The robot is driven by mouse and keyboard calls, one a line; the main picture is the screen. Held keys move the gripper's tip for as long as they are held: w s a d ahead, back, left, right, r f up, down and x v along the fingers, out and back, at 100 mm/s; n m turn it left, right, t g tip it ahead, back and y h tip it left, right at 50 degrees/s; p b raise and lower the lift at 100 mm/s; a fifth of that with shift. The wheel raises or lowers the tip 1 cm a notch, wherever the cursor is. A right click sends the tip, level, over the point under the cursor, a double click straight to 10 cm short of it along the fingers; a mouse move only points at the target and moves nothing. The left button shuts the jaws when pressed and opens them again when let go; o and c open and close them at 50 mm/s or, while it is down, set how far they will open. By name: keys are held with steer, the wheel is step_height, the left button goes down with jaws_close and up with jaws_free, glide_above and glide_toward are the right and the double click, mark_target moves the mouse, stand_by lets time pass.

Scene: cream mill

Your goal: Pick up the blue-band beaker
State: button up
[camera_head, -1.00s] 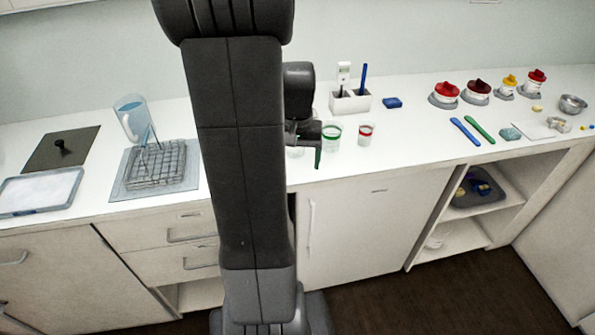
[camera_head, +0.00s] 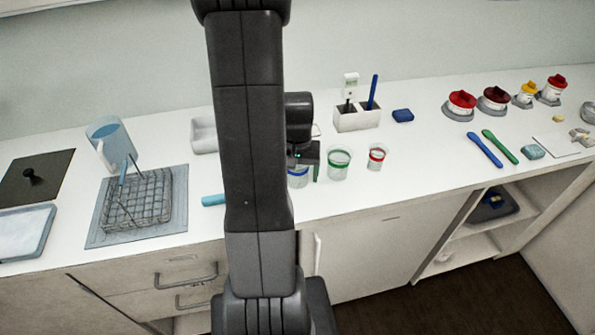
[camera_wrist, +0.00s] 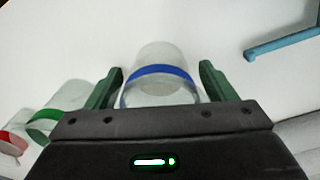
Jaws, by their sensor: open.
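The blue-band beaker (camera_wrist: 160,74) is a clear cup with a blue stripe. In the wrist view it stands between the two green fingers of my gripper (camera_wrist: 161,82), with white gaps on both sides near the fingertips. My gripper is open around it. In the head view only part of the blue-band beaker (camera_head: 298,179) shows, below my gripper (camera_head: 305,168) and partly hidden by my arm.
The green-band beaker (camera_head: 339,164) stands close on the right, then the red-band beaker (camera_head: 376,157). A light-blue handled tool (camera_head: 213,200) lies left of my arm. A wire rack (camera_head: 136,200) and pitcher (camera_head: 111,144) stand farther left. A white holder (camera_head: 357,119) stands behind.

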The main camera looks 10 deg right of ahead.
steer(key=c, duration=0.7)
steer(key=shift+o, duration=0.2)
steer(key=shift+r, duration=0.1)
